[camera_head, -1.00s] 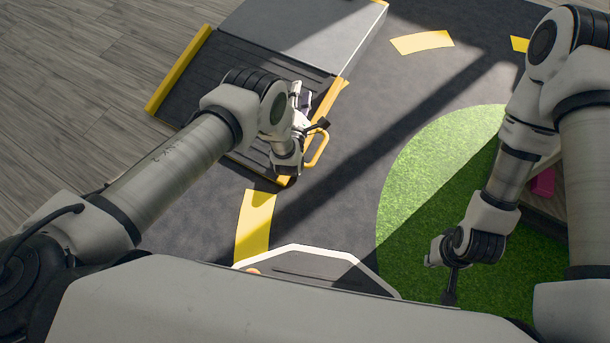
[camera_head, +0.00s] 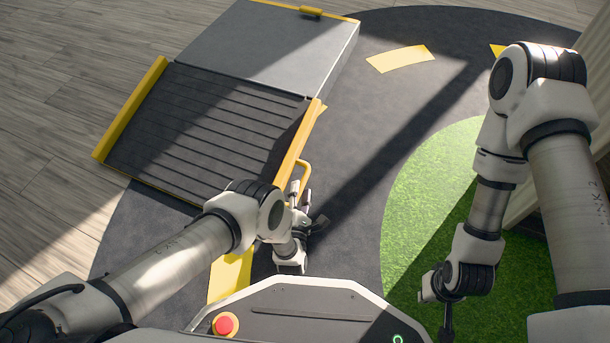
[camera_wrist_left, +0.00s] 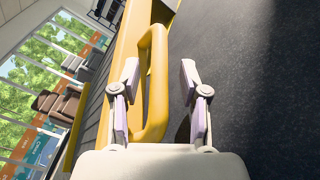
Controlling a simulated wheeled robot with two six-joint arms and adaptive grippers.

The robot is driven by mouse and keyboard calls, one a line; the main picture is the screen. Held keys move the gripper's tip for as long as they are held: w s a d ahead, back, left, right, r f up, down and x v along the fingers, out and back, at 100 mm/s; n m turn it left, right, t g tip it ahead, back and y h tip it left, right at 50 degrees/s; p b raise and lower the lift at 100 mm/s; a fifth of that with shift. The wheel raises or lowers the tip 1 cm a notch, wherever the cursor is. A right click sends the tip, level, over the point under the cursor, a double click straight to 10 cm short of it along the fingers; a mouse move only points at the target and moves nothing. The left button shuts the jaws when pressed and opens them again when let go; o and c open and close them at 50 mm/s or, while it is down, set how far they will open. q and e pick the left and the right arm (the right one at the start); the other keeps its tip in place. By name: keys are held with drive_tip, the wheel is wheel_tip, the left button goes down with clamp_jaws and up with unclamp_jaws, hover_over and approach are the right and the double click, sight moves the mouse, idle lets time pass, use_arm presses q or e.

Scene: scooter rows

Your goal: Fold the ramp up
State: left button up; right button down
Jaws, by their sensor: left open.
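The ramp (camera_head: 205,125) is a dark ribbed plate with yellow side rails, sloping down from a grey platform (camera_head: 270,45) at the upper left. A yellow loop handle (camera_head: 302,172) stands on its right rail. My left gripper (camera_head: 305,198) is just beside the handle on its near side. In the left wrist view the handle (camera_wrist_left: 152,85) shows between the open fingers of the left gripper (camera_wrist_left: 158,80), nearer the left finger, and I cannot tell if they touch. My right gripper (camera_head: 446,325) hangs low over the green turf; its fingers are too small and cut off to read.
A yellow floor strip (camera_head: 232,275) lies under my left arm, and another yellow patch (camera_head: 400,58) lies right of the platform. Green turf (camera_head: 425,190) covers the right floor. Dark floor between ramp and turf is clear.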

use_arm(q)
drive_tip(key=shift+w, duration=0.5)
clamp_jaws()
